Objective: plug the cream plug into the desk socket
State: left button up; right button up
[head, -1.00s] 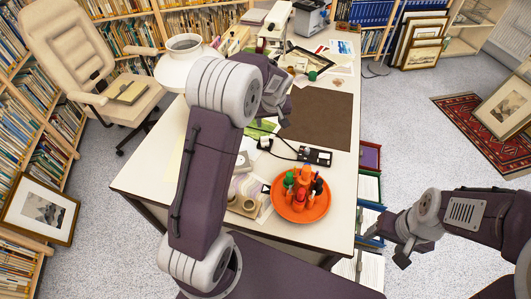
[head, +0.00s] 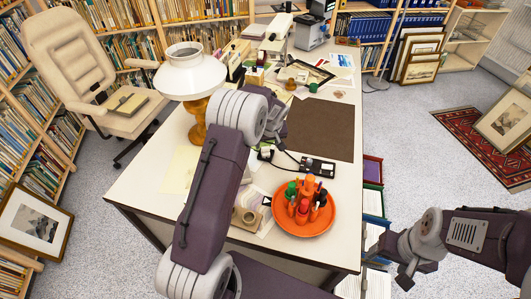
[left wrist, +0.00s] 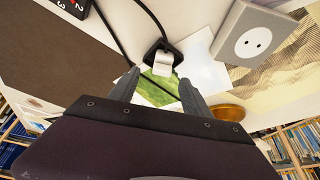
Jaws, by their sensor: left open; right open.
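In the left wrist view the cream plug (left wrist: 162,66) lies on the desk with a black piece and black cord at its far end. My left gripper (left wrist: 160,88) is open, and the plug shows between and just beyond its fingertips. I cannot tell whether they touch it. The desk socket (left wrist: 254,42), a grey box with a round two-hole face, is to the right of the plug. In the head view my left arm hides the socket, and my left gripper (head: 270,137) is low over the desk. My right gripper (head: 404,276) is open and empty, beyond the desk's right edge.
A white-shaded lamp (head: 188,78) stands left of my left arm. A green card (left wrist: 157,88) lies below the gripper.

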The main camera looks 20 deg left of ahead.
aim_at(265, 147)
pick_arm(q)
jog(key=shift+a+f, duration=0.1)
jog(key=shift+f, duration=0.2)
jog(key=x, duration=0.4)
jog(key=shift+w+a+f, duration=0.15)
jog(key=shift+a+f, duration=0.05)
grip_shut()
